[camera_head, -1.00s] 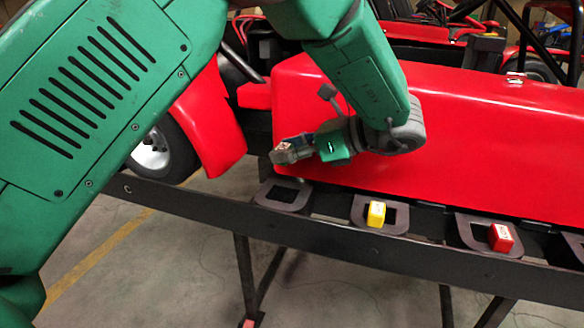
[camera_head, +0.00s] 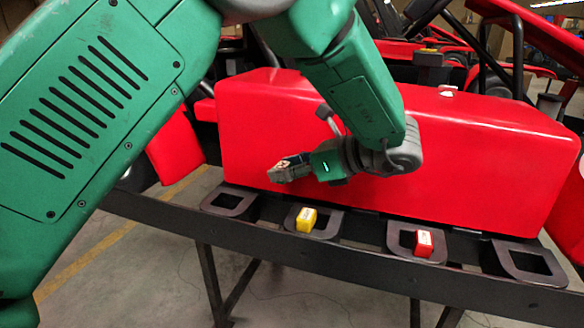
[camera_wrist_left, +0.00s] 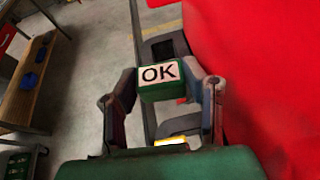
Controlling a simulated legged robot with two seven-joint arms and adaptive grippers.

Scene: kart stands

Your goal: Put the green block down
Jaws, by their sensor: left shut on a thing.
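My left gripper (camera_head: 290,168) is shut on the green block (camera_wrist_left: 162,92), whose white label reads OK in the left wrist view. The block sits between the two fingers there; in the head view it is too small and hidden to make out clearly. The gripper is in the air in front of the red kart body, above the row of dark holders. The yellow block (camera_head: 306,219) is below it and partly shows in the wrist view (camera_wrist_left: 171,141). My right gripper is not in view.
The leftmost holder (camera_head: 210,207) and the rightmost holder (camera_head: 500,254) are empty. A red block (camera_head: 424,242) sits in the holder right of the yellow one. The red kart body (camera_head: 430,150) rises close behind the row. A wooden bench (camera_wrist_left: 30,85) stands at left.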

